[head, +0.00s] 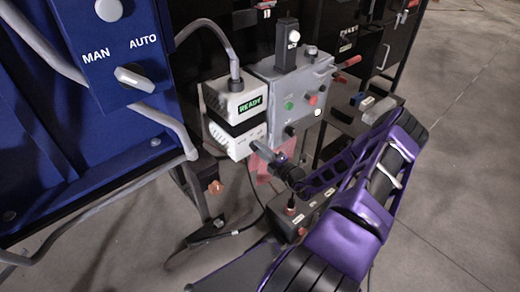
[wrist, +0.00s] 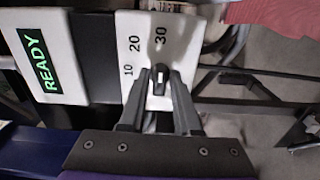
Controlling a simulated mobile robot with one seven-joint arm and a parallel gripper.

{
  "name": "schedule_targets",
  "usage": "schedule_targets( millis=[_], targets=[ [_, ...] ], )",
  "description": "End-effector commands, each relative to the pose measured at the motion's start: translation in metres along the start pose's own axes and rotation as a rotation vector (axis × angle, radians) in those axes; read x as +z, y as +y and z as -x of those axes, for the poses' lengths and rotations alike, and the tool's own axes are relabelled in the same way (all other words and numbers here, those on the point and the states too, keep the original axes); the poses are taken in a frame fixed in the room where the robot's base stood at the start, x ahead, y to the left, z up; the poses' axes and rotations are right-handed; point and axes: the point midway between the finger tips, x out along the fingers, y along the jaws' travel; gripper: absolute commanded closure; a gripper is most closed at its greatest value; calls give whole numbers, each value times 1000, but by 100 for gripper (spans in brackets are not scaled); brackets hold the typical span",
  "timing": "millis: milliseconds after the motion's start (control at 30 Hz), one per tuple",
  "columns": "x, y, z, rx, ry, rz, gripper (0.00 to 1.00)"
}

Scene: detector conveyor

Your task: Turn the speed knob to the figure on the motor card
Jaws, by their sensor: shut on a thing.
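The speed knob (wrist: 160,81) is a small black knob with a white mark, on a white plate (wrist: 187,50) printed 10, 20 and 30. The white mark lies roughly in line with the 30, though its exact reading is hard to tell. My gripper (wrist: 160,80) is shut on the knob, one finger on each side. In the head view my gripper (head: 272,158) reaches the lower front of the white drive box (head: 221,97), and the arm hides part of the area behind it. The knob is too small to make out there. I cannot identify a motor card in either view.
A lit READY display (wrist: 38,60) sits beside the dial. A grey control box (head: 290,90) with buttons stands right of the drive box. A blue panel (head: 110,60) with a MAN/AUTO switch is at left. A translucent reddish sheet (head: 262,170) hangs near my gripper.

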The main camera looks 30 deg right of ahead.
Motion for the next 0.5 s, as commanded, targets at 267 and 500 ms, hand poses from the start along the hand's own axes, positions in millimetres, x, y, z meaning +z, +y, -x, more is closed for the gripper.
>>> schedule_targets(
  millis=[267,500],
  targets=[
    [-1,-1,1,-3,1,-2,100],
    [0,-1,0,-2,1,-1,50]
  ],
)
